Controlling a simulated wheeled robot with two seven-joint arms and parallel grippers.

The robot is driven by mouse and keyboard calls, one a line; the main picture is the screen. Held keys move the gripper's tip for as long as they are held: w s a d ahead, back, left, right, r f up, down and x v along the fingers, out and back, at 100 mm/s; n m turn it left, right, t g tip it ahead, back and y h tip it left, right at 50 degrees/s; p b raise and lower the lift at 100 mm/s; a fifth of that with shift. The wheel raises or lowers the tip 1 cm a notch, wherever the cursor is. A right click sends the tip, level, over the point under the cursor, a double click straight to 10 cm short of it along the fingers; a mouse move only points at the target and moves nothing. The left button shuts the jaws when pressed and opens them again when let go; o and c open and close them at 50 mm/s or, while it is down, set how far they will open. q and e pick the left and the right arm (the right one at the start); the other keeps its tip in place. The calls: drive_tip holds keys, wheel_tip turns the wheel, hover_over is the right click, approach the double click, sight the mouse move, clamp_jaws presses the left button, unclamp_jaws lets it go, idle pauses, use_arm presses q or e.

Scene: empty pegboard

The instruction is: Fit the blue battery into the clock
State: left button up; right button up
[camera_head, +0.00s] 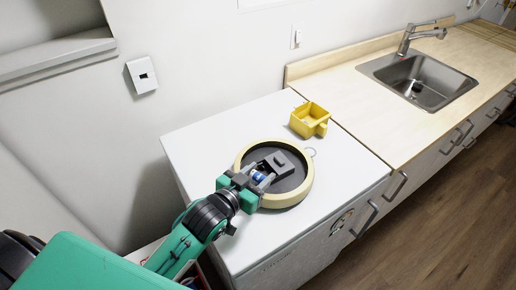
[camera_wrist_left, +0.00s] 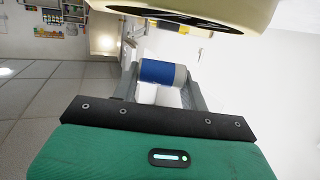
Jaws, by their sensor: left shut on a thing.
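The clock (camera_head: 307,183) lies on the white cabinet top, a round cream ring with a dark grey back facing up and a raised grey block (camera_head: 283,162) on it. Its cream rim (camera_wrist_left: 225,12) also shows at the top of the left wrist view. My left gripper (camera_head: 262,177) is over the near-left part of the clock, shut on the blue battery (camera_head: 258,177). In the left wrist view the battery (camera_wrist_left: 160,72), blue with a grey end, lies crosswise between the fingers, apart from the rim. My right gripper is not in view.
A yellow open box (camera_head: 310,118) stands on the white cabinet top (camera_head: 215,140) behind the clock. A wooden counter (camera_head: 360,100) with a steel sink (camera_head: 420,82) adjoins at the right. The white top is clear left of the clock.

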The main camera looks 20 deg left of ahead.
use_arm(q)
drive_tip(key=shift+w+a+r+m+g+h, duration=0.55)
drive_tip(key=shift+w+r+m+g+h, duration=1)
drive_tip(key=shift+w+m+h, duration=1.3)
drive_tip(key=shift+n+y, duration=0.35)
drive_tip(key=shift+n, duration=0.4)
drive_tip(key=shift+w+f+b, duration=0.25)
drive_tip(key=shift+f+b, duration=0.45)
drive_tip(key=shift+f, duration=0.85)
drive_tip(key=shift+w+f+b, duration=0.2)
drive_tip(key=shift+f+b, duration=0.45)
drive_tip(key=shift+f, duration=0.85)
drive_tip(key=shift+r, duration=0.1)
drive_tip(key=shift+p, duration=0.6)
drive_tip(key=shift+p, duration=0.3)
drive_tip(key=shift+f+b, duration=0.45)
drive_tip(key=shift+f, duration=0.4)
